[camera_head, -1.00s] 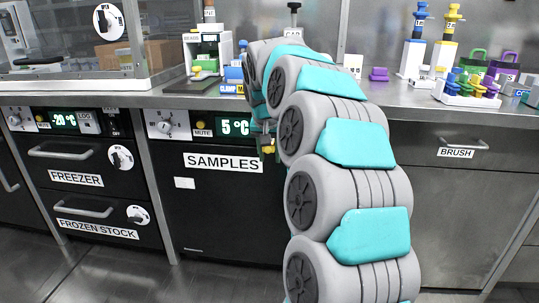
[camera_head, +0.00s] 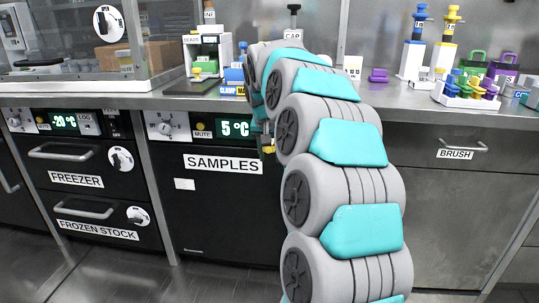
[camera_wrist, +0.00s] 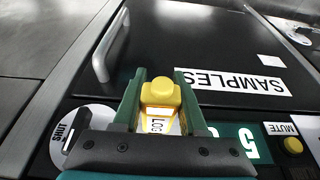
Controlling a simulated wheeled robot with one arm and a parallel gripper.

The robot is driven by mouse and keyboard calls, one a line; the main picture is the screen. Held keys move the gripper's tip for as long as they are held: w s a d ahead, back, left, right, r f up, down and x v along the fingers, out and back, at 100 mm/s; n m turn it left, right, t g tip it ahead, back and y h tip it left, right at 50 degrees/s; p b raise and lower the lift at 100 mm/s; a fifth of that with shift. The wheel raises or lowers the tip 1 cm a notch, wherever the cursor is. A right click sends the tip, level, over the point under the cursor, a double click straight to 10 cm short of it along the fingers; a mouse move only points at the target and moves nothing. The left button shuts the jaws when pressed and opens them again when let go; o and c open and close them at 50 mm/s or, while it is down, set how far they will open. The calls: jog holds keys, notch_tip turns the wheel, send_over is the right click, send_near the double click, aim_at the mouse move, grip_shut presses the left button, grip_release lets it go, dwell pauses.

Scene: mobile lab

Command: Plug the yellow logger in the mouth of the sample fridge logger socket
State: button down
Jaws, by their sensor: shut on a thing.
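The yellow logger (camera_wrist: 160,92) has a rounded yellow knob and a white label with partly visible letters. It sits between the green fingers of my gripper (camera_wrist: 158,76), which are shut on it. In the head view, a small yellow bit of the logger (camera_head: 268,149) shows beside my arm, in front of the right end of the sample fridge's panel. The sample fridge (camera_head: 222,220) has a black door marked SAMPLES and a 5 °C display (camera_head: 235,128). Its logger socket is not visible in either view; I cannot tell whether the logger touches it.
The fridge panel carries a dial (camera_head: 166,125) and a yellow MUTE button (camera_head: 201,125). The freezer (camera_head: 75,160) stands to the left, with a pull handle. The counter edge (camera_head: 420,112) runs above. A BRUSH drawer (camera_head: 455,165) is on the right. Bottles and racks stand on the counter.

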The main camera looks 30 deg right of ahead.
jog(key=shift+w+d, duration=0.2)
jog(key=shift+w, duration=0.05)
jog(key=shift+c, duration=1.8)
grip_release()
jog(key=shift+p+v, duration=0.35)
jog(key=shift+v, duration=3.55)
jog(key=shift+c, duration=0.3)
